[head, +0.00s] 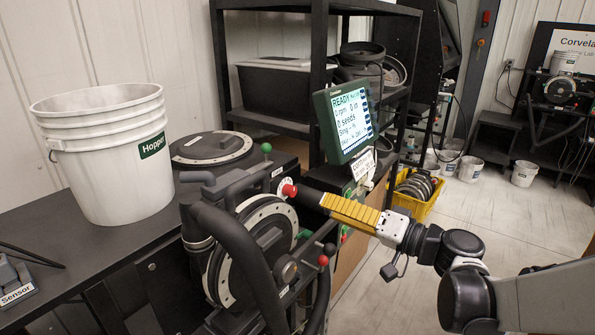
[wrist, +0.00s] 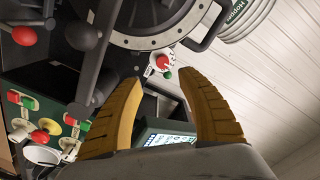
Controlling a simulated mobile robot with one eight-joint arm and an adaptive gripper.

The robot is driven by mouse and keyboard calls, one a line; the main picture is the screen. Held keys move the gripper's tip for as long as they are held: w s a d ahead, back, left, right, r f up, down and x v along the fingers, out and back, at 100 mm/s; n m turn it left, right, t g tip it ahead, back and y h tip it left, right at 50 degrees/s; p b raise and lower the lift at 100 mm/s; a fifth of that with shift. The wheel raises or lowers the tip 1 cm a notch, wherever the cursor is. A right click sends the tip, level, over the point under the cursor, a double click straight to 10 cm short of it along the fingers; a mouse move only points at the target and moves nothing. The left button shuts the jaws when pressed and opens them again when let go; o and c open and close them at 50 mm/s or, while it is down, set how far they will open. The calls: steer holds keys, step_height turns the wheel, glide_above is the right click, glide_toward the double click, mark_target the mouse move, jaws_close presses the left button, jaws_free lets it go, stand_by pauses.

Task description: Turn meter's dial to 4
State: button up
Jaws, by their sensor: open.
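The meter (head: 255,240) stands on the black bench, with a round disc housing and dark hoses. Its dial appears to be the small red knob (head: 289,189) on a white marked plate, on the meter's upper right side. The dial also shows in the wrist view (wrist: 163,63), just beyond the fingertips and between them. Its numbers are too small to read. My gripper (head: 323,201) has yellow ribbed fingers and points left at the dial. In the wrist view my gripper (wrist: 160,76) is open, with nothing between its fingers. In the head view the tips look close to the knob; contact is unclear.
A green-framed screen (head: 345,122) reading READY stands above my fingers. A white Hopper bucket (head: 108,155) is at left. Red-balled (head: 323,261) and green-balled (head: 266,148) levers stick out near the dial. A yellow crate (head: 417,203) is on the floor behind.

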mark_target(294, 193)
steer(key=b+x, duration=0.2)
steer(key=x, duration=0.7)
steer(key=shift+s+a+b, duration=0.2)
steer(key=shift+a+b, duration=0.05)
steer(key=shift+b, duration=0.05)
steer(key=shift+w+a+r, duration=0.1)
steer(key=shift+w+a, duration=0.3)
steer(key=shift+a, duration=0.05)
jaws_close()
